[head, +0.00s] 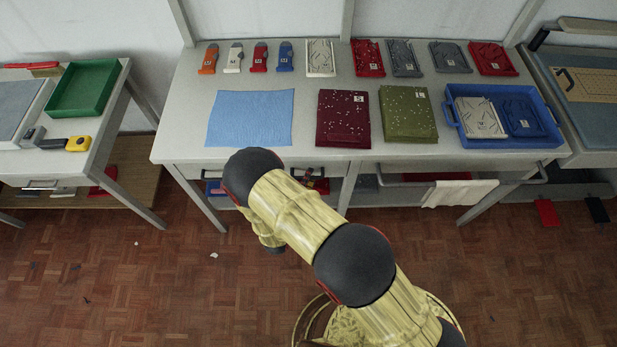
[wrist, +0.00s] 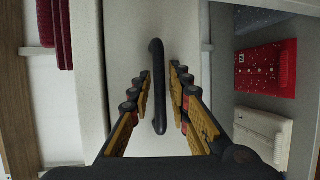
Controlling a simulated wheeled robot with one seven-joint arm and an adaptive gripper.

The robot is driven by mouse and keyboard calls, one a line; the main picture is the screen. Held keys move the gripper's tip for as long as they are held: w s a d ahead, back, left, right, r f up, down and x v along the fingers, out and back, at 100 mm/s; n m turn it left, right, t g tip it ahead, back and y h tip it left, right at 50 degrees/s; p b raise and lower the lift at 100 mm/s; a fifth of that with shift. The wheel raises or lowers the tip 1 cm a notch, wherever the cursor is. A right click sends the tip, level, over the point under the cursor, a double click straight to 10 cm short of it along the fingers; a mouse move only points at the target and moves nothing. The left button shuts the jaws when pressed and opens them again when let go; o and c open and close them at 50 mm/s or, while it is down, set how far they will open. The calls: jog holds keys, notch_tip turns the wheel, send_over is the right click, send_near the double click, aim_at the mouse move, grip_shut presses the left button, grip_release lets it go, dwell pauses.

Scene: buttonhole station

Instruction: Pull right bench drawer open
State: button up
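In the wrist view, the pale drawer front (wrist: 125,50) fills the middle, with a dark bar handle (wrist: 159,115) running up and down the picture. My gripper (wrist: 160,72) is open, one finger on each side of the handle, with a visible gap on both sides. I cannot tell how deep the fingertips reach around the bar. The drawer front looks closed under the bench top. In the head view, my arm covers part of the bench (head: 320,70) front, and my gripper cannot be made out clearly there.
A blue tray (head: 505,142) and folded cloth stacks stand on the bench top. A white towel (head: 459,193) hangs on a rail at the bench's right front. The lower shelf holds red and white packs (wrist: 262,135). The floor (head: 130,270) in front is mostly clear.

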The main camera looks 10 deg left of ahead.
grip_shut()
dwell(0.6)
